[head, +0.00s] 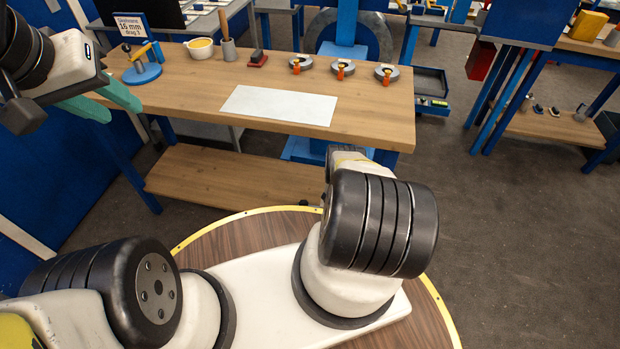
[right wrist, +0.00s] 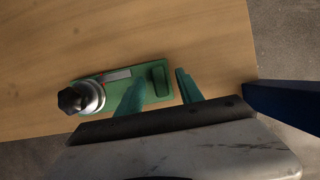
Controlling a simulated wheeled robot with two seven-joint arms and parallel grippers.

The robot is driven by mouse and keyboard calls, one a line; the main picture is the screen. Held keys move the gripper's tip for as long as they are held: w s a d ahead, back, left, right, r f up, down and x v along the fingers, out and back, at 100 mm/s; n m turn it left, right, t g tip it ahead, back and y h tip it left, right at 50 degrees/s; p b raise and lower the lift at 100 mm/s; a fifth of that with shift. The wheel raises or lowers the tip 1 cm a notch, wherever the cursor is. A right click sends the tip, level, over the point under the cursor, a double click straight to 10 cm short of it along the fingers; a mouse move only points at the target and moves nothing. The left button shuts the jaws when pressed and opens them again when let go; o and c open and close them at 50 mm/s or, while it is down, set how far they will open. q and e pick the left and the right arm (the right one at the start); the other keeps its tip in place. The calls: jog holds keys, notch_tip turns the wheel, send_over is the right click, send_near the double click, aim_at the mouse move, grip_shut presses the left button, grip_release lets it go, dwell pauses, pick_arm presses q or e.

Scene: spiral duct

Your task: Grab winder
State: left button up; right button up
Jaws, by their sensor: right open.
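In the right wrist view, a green device (right wrist: 118,88) lies on a wooden top. It has a round metal drum with a black knob (right wrist: 73,98) at its left and a dark green upright block (right wrist: 159,79) at its right; it looks like the winder. My right gripper (right wrist: 156,80) is open, its teal fingers either side of the block in the picture; contact cannot be told. My left gripper (head: 123,111) is open and empty at the left, in front of the workbench.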

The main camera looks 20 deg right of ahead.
grip_shut()
dwell(1.4)
